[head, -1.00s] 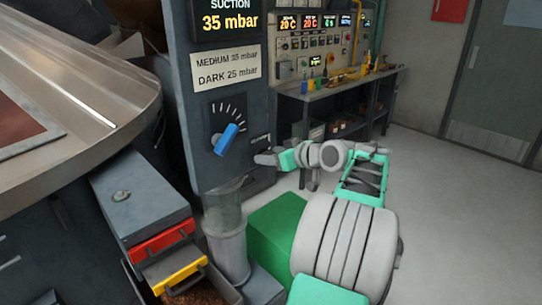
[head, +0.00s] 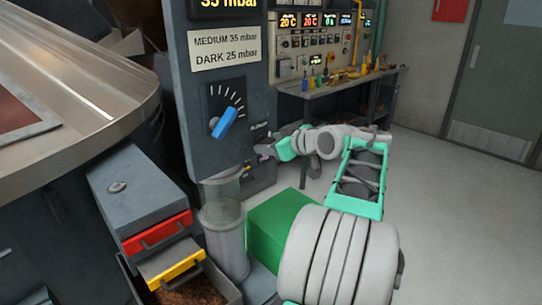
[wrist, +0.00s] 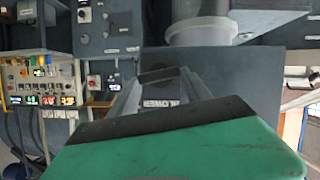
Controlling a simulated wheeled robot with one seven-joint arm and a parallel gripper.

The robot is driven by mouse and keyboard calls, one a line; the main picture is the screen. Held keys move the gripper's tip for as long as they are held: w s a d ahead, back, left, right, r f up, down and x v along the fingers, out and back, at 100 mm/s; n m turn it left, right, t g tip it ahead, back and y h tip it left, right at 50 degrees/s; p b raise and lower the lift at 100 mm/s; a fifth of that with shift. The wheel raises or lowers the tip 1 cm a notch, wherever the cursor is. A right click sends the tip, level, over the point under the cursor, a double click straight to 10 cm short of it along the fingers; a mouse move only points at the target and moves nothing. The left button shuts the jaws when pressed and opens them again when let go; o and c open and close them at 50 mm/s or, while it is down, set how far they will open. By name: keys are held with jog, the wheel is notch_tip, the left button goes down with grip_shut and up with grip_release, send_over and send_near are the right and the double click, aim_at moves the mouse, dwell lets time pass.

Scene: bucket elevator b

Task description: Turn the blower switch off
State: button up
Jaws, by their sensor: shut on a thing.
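The blower switch is on the lower right of the dark panel, under the BLOWER label (head: 260,127). My gripper (head: 264,151) is at the panel just below that label and hides most of the switch in the head view. In the wrist view, my gripper (wrist: 160,80) has its two fingers reaching to the panel face, with the BLOWER label (wrist: 163,104) showing between them. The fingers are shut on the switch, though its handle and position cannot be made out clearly.
A blue-pointer dial (head: 225,122) sits left of the switch. Below are a clear cylinder (head: 223,213), a green box (head: 283,226) and red (head: 158,231) and yellow (head: 172,269) drawer handles. A workbench (head: 340,84) stands behind; the floor to the right is clear.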

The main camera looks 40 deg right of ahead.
jog(key=n+t+h+b, duration=0.1)
jog(key=n+b, duration=0.3)
jog(key=b, duration=0.6)
jog(key=f+n+t+h+b, duration=0.1)
jog(key=n+b, duration=0.3)
jog(key=b, duration=0.7)
jog(key=a+n+t+h+b, duration=0.1)
jog(key=n+h+b, duration=0.2)
jog(key=b, duration=0.7)
jog(key=shift+a+f+n+h+b, duration=0.1)
jog(key=shift+f+n+h+b, duration=0.25)
jog(key=shift+n, duration=0.15)
jog(key=shift+r, duration=0.1)
jog(key=o, duration=1.4)
jog(key=shift+c, duration=0.2)
jog(key=shift+s, duration=0.15)
